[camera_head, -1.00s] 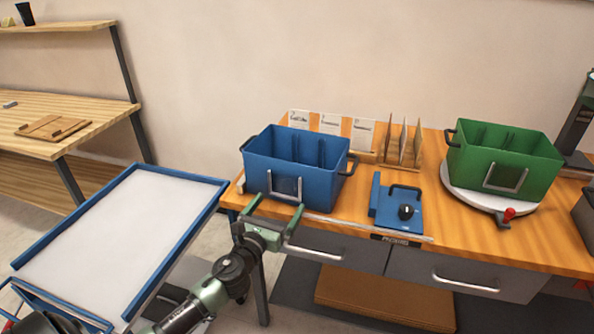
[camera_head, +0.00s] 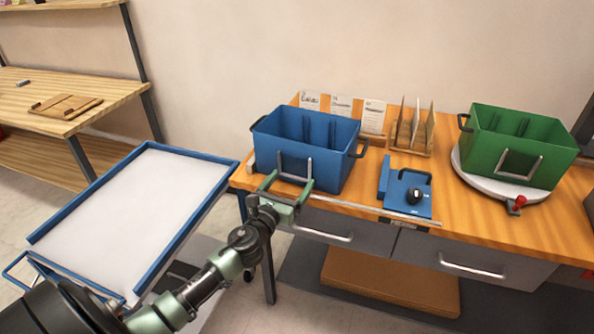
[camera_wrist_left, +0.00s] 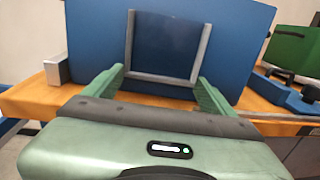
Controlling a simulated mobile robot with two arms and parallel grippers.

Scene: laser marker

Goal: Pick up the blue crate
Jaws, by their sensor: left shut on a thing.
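The blue crate (camera_head: 327,168) stands upright on the left end of the wooden workbench, with dark handles on its sides and a grey U-shaped bracket on its front wall. Its front wall fills much of the left wrist view (camera_wrist_left: 235,45). My left gripper (camera_head: 289,183) is at the front wall. In the left wrist view its green fingers (camera_wrist_left: 161,76) stand on either side of the bracket and are shut on it. The crate appears to rest on the bench. My right gripper is not in view.
A blue-rimmed cart (camera_head: 120,215) with a white top stands empty at left. A green crate (camera_head: 515,150) sits on a white turntable (camera_head: 470,178). Cards and upright boards (camera_head: 412,128) stand behind.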

